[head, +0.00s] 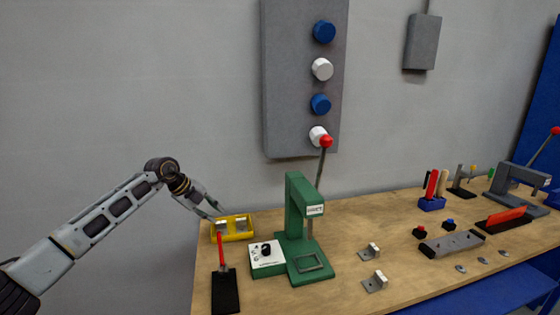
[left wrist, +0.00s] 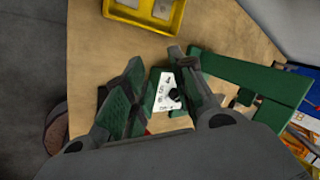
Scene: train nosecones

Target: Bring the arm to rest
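My left arm comes in from the left in the head view, bent at a raised joint with the hand slanting down. My left gripper (head: 216,211) is above the left end of the workbench, close to the yellow tray (head: 233,237); I cannot tell whether it touches the tray. In the left wrist view the two fingers of the left gripper (left wrist: 155,62) stand apart with nothing between them. The white-faced control box (left wrist: 168,92) shows beyond the gap. The tray (left wrist: 176,22) is at the top of that view. My right gripper is not in view.
A green press (head: 297,215) stands right of the tray on the wooden workbench (head: 345,222). A black shovel-like tool (head: 225,290) with a red handle lies at the front left. Small brackets (head: 375,282) lie right of the press. A grey panel (head: 290,80) hangs on the wall.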

